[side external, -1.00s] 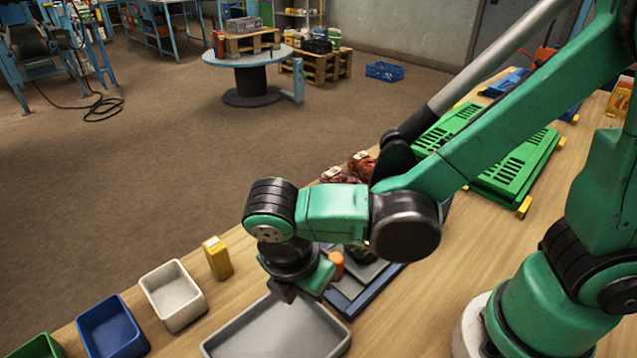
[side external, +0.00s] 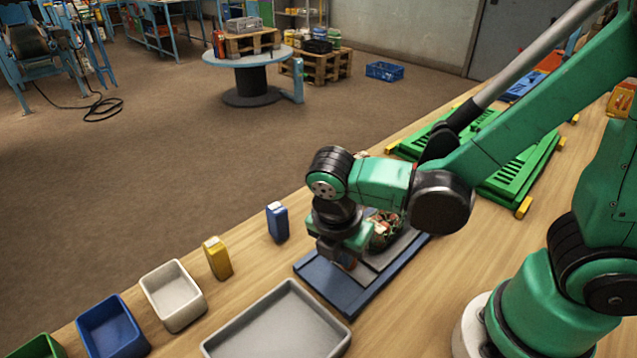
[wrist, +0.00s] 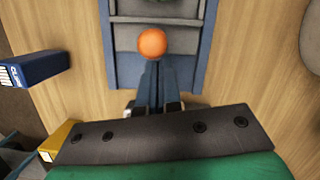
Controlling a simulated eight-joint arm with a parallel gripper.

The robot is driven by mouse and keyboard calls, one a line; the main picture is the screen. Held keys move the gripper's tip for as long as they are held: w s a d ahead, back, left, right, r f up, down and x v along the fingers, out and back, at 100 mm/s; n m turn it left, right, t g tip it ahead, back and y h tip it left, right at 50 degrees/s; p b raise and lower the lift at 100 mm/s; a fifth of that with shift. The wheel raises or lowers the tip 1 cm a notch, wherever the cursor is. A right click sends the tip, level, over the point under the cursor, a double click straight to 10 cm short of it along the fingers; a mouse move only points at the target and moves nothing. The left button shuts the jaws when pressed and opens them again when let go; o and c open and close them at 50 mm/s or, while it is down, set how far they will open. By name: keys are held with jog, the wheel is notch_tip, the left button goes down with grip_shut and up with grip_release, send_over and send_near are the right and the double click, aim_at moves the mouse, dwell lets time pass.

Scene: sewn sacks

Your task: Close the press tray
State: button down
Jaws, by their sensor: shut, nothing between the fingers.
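The press tray is a grey sliding plate (side external: 372,277) on a long blue base (side external: 325,287), on the wooden bench. It carries an orange knob, seen in the wrist view (wrist: 152,42) and mostly hidden behind my gripper in the side view. My gripper (wrist: 156,66) is shut and empty, its fingertips right at the near side of the knob; whether they touch cannot be told for sure. In the side view my gripper (side external: 335,258) is low over the front part of the base. A reddish patterned sack (side external: 383,229) shows behind my wrist, partly hidden.
A blue box (side external: 277,222) and a yellow box (side external: 217,258) stand left of the press. A grey tray (side external: 278,325), a white bin (side external: 173,294) and a blue bin (side external: 112,327) are nearer. Green slatted panels (side external: 510,165) lie behind. Bare bench lies right of the base.

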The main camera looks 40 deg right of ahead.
aim_at(358, 263)
jog(key=shift+d, duration=1.95)
